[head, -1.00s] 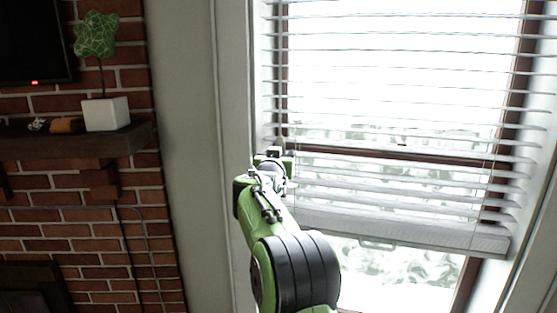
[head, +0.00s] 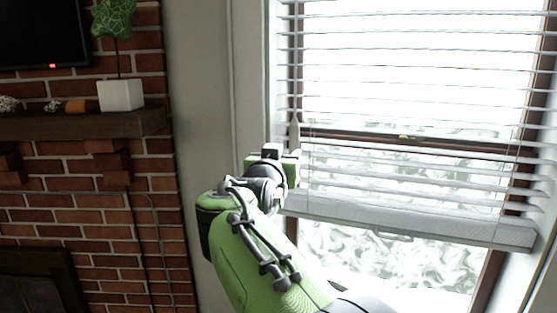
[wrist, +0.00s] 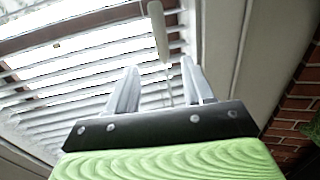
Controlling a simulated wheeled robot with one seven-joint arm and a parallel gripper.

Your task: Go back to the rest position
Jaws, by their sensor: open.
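My gripper (wrist: 160,90) shows in the wrist view with its two grey fingers apart and nothing between them. Behind the fingers are the window blinds (wrist: 60,62) and a hanging blind wand (wrist: 157,30). In the head view my green and black arm reaches up from the bottom middle toward the left edge of the window. The gripper end is in front of the lower blinds there, and its fingers are mostly hidden by the wrist.
The white blinds (head: 420,90) cover most of the window, with a thick bottom rail (head: 430,222). At left, a dark wooden mantel (head: 70,125) on a brick wall (head: 95,240) bears a white planter (head: 120,95). A dark screen (head: 40,30) hangs above.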

